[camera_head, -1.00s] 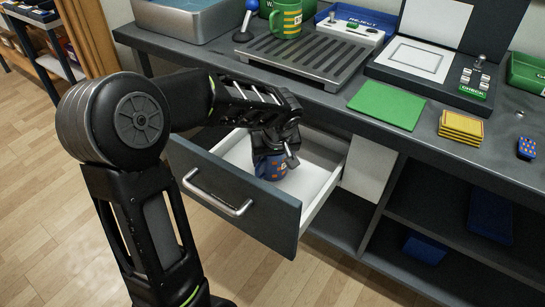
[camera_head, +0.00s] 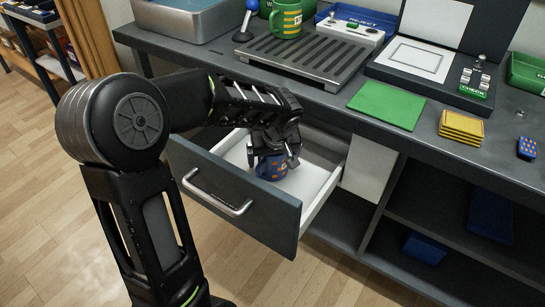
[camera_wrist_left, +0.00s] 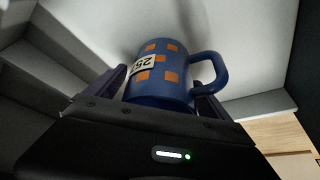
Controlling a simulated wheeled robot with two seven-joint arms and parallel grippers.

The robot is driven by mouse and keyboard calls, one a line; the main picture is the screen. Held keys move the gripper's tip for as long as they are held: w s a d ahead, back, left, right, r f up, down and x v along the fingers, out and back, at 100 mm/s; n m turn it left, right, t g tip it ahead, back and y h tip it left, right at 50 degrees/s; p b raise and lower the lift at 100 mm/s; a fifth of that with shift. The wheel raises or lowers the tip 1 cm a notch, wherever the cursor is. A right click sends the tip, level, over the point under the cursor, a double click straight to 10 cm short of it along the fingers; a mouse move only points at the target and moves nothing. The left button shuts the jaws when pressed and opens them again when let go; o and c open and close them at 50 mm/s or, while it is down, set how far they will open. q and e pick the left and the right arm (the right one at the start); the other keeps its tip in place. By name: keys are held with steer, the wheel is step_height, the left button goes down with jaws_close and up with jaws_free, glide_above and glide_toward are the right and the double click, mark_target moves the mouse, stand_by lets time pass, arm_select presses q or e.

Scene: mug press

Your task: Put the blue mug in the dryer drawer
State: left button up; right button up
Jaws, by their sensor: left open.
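The blue mug (camera_head: 271,168) with orange squares is inside the open dryer drawer (camera_head: 313,187), on or very near its white floor. In the left wrist view the mug (camera_wrist_left: 160,75) shows a "25" label, and its handle points right. My left gripper (camera_head: 274,158) is down in the drawer around the mug's upper part. In the left wrist view its fingers (camera_wrist_left: 155,92) stand open on either side of the mug. The gripper hides part of the mug in the head view. My right gripper is not in view.
The drawer front with its metal handle (camera_head: 217,196) sticks out from under the grey counter (camera_head: 330,105). On the counter are a drain grate (camera_head: 305,58), a green mug (camera_head: 287,18), a green mat (camera_head: 387,105) and yellow pads (camera_head: 461,127).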

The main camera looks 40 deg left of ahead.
arm_select(q)
steer(key=p+v, duration=0.2)
steer(key=v, duration=1)
steer(key=shift+a+r, duration=0.1)
